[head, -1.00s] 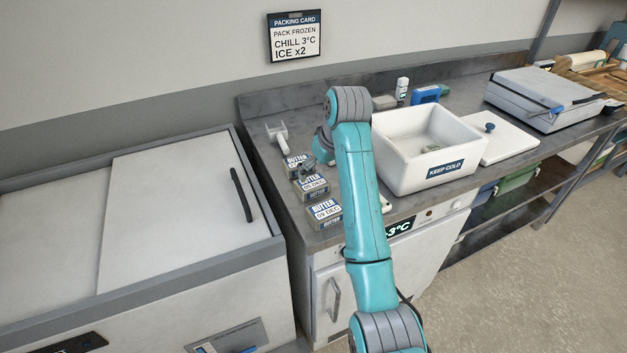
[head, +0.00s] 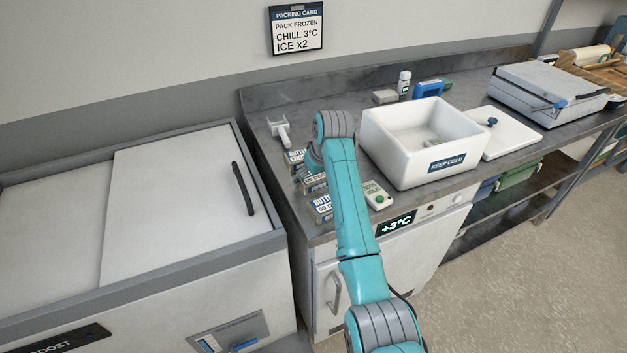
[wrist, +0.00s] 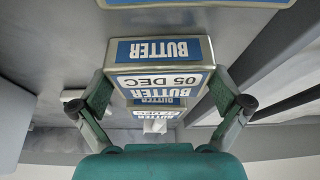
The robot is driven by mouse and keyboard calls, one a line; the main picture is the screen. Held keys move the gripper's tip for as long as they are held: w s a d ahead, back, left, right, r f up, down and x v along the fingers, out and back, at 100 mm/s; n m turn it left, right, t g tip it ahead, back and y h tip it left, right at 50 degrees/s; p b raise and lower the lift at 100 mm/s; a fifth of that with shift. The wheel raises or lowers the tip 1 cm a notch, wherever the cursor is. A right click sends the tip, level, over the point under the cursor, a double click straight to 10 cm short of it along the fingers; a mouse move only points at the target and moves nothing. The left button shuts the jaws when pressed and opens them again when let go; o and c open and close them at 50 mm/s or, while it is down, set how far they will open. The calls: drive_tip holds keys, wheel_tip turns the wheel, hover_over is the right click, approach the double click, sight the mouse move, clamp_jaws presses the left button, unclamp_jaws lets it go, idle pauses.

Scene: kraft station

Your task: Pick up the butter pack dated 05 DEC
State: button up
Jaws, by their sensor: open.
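The butter pack dated 05 DEC (wrist: 158,65) shows upside down in the wrist view, with a blue BUTTER label and a white date label. My gripper (wrist: 164,98) is open, with one finger on each side near this pack; I cannot tell whether either touches it. In the head view the middle butter pack (head: 315,182) is partly hidden by my arm and its date is hard to read. Another butter pack (head: 296,157) lies behind it, and one dated 09 DEC (head: 322,205) lies in front.
A white KEEP COLD box (head: 405,165) stands to the right, its lid (head: 508,135) beside it. A small white device with a green button (head: 377,197) lies near the counter's front edge. A white-handled tool (head: 280,132) lies behind the packs.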

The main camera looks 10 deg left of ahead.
drive_tip(key=c, duration=1.1)
